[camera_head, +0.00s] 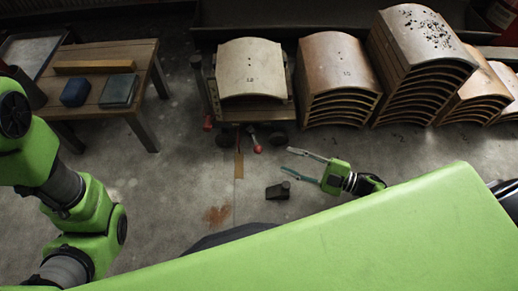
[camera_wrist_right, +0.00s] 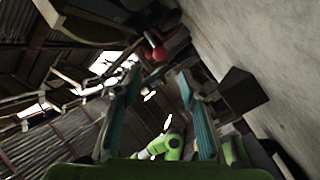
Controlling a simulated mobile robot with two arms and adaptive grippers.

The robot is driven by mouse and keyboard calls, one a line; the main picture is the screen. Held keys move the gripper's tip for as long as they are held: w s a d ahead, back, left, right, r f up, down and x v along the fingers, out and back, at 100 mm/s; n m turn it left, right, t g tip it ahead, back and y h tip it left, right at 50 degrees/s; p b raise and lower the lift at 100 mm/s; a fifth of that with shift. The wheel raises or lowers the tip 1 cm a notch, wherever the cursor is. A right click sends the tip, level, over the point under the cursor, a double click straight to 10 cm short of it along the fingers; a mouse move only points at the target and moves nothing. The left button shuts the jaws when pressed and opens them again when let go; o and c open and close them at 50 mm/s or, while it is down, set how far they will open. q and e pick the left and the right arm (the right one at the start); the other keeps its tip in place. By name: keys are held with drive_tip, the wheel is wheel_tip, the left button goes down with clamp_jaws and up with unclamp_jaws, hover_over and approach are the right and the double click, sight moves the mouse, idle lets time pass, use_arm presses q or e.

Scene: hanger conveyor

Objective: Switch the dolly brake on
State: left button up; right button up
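The dolly (camera_head: 255,112) stands at the back centre under a stack of curved wooden panels. A lever with a red ball knob (camera_head: 257,149) sticks out from its front, low near the floor. The knob also shows in the right wrist view (camera_wrist_right: 158,53), beyond the fingertips and between them in the picture. My right gripper (camera_head: 287,160) is open and empty, low over the floor, to the right of the knob and apart from it. Its two fingers (camera_wrist_right: 158,76) spread wide in the wrist view. My left arm shows at the left; its gripper is not in view.
A second red part (camera_head: 208,122) is at the dolly's left. A dark block (camera_head: 278,190) stands on the floor near my right gripper. More curved panel stacks (camera_head: 338,75) stand to the right. A wooden table (camera_head: 100,75) with blue boxes is at left.

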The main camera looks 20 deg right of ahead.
sight(258, 150)
drive_tip(key=b+x, duration=0.3)
drive_tip(key=x, duration=0.8)
drive_tip(key=shift+f+b, duration=0.1)
drive_tip(key=shift+b, duration=0.25)
drive_tip(key=shift+w+a, duration=0.25)
drive_tip(key=shift+a, duration=0.1)
clamp_jaws()
